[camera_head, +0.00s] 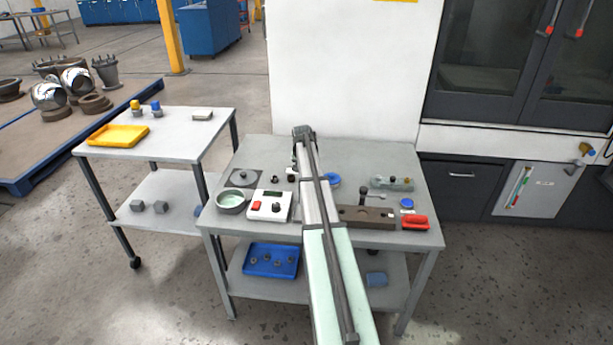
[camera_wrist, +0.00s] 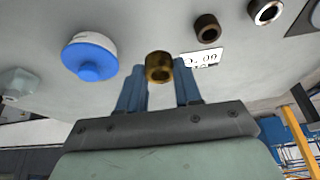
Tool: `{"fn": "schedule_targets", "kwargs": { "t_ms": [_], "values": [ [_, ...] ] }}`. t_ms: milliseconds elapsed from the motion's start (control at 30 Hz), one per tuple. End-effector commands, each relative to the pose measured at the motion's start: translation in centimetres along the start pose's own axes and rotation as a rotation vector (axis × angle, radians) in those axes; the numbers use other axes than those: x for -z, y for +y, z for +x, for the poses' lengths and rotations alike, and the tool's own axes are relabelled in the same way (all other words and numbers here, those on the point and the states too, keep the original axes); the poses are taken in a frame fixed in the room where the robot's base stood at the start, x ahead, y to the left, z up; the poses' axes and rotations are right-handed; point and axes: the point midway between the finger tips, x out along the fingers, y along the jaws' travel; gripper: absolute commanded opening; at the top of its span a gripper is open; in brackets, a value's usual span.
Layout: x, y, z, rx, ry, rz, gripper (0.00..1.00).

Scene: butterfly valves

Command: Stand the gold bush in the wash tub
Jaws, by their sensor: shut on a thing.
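The gold bush (camera_wrist: 159,67) is a short brassy ring with a dark bore. In the wrist view it sits between the two blue fingertips of my gripper (camera_wrist: 160,80), which is shut on it. I cannot tell whether it touches the table top. In the head view my gripper's fingers and the gold bush are hidden or too small to make out by my arm. The wash tub (camera_head: 219,207) is a round grey tub with pale green inside, at the table's left front, to the left of my arm. It is not seen in the wrist view.
A white box with red and black knobs (camera_head: 268,207) stands right beside the tub. A dark plate (camera_head: 244,178) lies behind it.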

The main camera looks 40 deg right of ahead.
Motion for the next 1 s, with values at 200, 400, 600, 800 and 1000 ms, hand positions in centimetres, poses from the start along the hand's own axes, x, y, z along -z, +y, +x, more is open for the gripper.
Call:
{"fn": "schedule_targets", "kwargs": {
  "t_ms": [200,400,600,800,1000],
  "values": [
    [1.2,-0.1,-2.8,0.001,0.001,-0.001,0.01],
    [0.9,-2.6,-4.1,0.012,0.0,-0.028,0.01],
    [-1.6,-9.7,-5.3,0.043,0.0,-0.104,0.01],
    [-5.6,-16.8,-7.2,0.077,0.0,-0.187,0.01],
    [-9.7,-22.0,-9.0,0.105,0.0,-0.254,0.01]
  ]
}}
